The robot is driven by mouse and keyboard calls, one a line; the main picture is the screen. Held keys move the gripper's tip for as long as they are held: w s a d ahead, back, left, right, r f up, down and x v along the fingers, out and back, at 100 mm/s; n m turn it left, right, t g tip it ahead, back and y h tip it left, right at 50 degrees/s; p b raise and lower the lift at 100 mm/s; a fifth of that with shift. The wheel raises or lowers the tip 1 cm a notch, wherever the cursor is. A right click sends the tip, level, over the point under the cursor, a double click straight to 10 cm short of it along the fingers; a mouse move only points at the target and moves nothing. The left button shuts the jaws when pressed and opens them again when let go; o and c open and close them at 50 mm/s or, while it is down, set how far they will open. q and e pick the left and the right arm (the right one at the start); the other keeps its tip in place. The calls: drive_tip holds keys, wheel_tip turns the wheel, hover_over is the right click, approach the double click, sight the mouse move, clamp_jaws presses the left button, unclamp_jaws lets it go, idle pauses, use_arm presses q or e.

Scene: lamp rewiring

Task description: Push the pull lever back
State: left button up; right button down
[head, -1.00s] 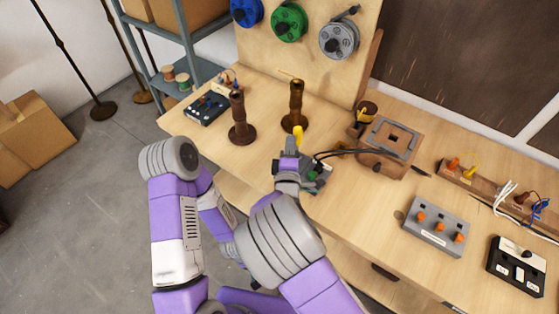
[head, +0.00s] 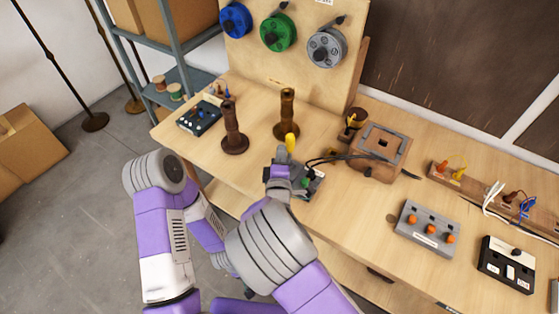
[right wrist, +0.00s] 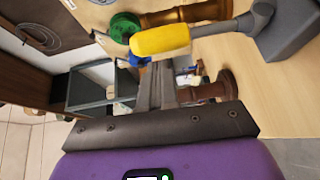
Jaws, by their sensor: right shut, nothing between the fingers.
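The pull lever has a yellow handle (head: 291,143) that stands up from a grey box (head: 312,185) near the table's front edge. In the right wrist view the yellow handle (right wrist: 160,40) sits on a grey rod that runs to the grey base (right wrist: 290,32). My right gripper (head: 279,156) is shut and empty, just left of the handle. In the right wrist view its fingers (right wrist: 156,88) point at the handle and their tips are close beneath it. I cannot tell whether they touch it.
Two dark lamp stems (head: 233,130) (head: 287,115) stand behind the lever. A wooden box (head: 378,152) with black cables is to its right. A grey box with orange knobs (head: 428,230) lies further right. Wire spools (head: 277,33) hang on the back panel.

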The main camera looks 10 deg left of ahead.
drive_tip(key=s+a, duration=0.1)
drive_tip(key=s, duration=1.1)
drive_tip(key=shift+a, duration=0.25)
drive_tip(key=shift+s, duration=0.1)
